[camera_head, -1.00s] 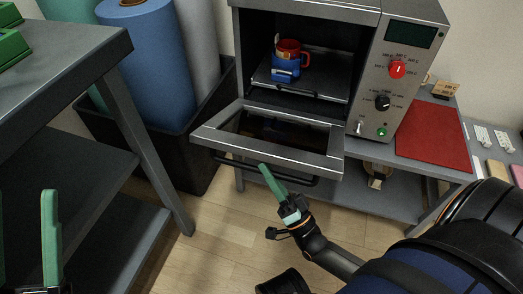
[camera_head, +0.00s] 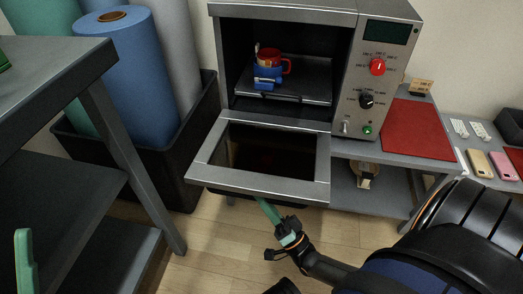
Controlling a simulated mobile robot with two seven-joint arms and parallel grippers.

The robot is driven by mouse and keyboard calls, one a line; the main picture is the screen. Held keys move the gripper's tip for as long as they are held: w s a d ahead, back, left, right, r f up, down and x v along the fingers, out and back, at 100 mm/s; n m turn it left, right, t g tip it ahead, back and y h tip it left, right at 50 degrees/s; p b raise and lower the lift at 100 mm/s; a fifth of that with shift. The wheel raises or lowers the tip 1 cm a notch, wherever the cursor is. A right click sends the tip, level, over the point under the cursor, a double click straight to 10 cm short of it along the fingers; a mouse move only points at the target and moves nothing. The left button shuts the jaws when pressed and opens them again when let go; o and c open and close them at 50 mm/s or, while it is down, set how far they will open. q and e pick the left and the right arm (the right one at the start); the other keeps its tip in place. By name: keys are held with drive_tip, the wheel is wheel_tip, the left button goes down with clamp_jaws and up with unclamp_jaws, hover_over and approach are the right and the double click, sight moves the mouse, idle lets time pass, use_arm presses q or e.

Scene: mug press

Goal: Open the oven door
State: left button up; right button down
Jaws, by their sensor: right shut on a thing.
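The oven (camera_head: 350,85) stands on a grey table with its front open. Its door (camera_head: 207,165) is hinged at the bottom and lies lowered, tilted out toward me, glass panel facing up. My left gripper (camera_head: 24,262) shows only as a green fingertip at the lower left.
A grey shelf table (camera_head: 60,60) stands at the left. A black bin (camera_head: 180,180) with blue, green and grey rolls is behind it. A red mat (camera_head: 415,128) and several phones lie right of the oven. Wooden floor (camera_head: 215,245) is clear below the door.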

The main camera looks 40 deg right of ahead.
drive_tip(key=c, duration=0.8)
unclamp_jaws()
drive_tip(key=v, duration=0.7)
drive_tip(key=shift+s, duration=0.2)
drive_tip(key=shift+f, duration=0.15)
